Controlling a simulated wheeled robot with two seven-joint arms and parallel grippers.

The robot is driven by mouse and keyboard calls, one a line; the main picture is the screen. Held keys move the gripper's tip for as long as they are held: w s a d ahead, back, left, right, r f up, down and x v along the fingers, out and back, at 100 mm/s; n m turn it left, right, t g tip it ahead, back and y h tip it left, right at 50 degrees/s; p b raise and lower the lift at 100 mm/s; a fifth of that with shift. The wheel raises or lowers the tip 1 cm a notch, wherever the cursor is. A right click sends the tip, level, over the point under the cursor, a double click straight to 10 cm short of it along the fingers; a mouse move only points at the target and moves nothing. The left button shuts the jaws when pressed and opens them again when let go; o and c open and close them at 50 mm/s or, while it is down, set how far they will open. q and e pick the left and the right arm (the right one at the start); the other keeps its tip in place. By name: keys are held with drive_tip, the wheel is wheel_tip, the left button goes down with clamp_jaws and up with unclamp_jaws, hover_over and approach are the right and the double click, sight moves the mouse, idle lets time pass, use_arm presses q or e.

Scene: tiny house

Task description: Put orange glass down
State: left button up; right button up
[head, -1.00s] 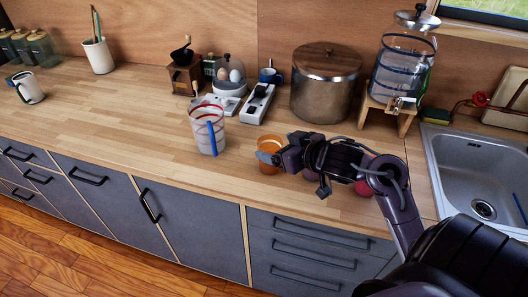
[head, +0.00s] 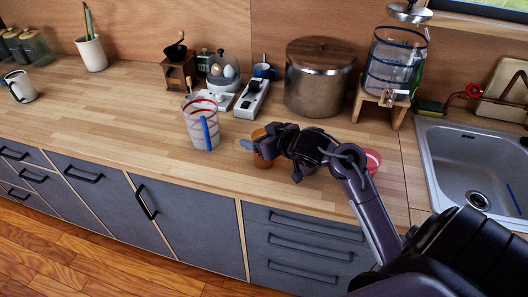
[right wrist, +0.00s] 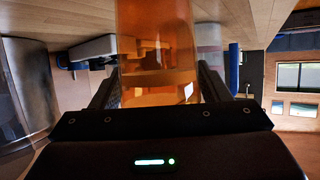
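The orange glass (head: 263,160) is at the counter's front part, mostly hidden behind my right gripper (head: 250,146). In the right wrist view the see-through orange glass (right wrist: 156,40) lies between the two fingers of the right gripper (right wrist: 158,80) and fills most of the gap. Whether both fingers press on it does not show clearly. The glass appears to be on or just over the wooden counter (head: 130,115); its base is largely hidden. My left gripper is not in view.
A red round item (head: 373,160) is partly behind my right arm.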

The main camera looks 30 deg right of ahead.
drive_tip(key=c, duration=0.9)
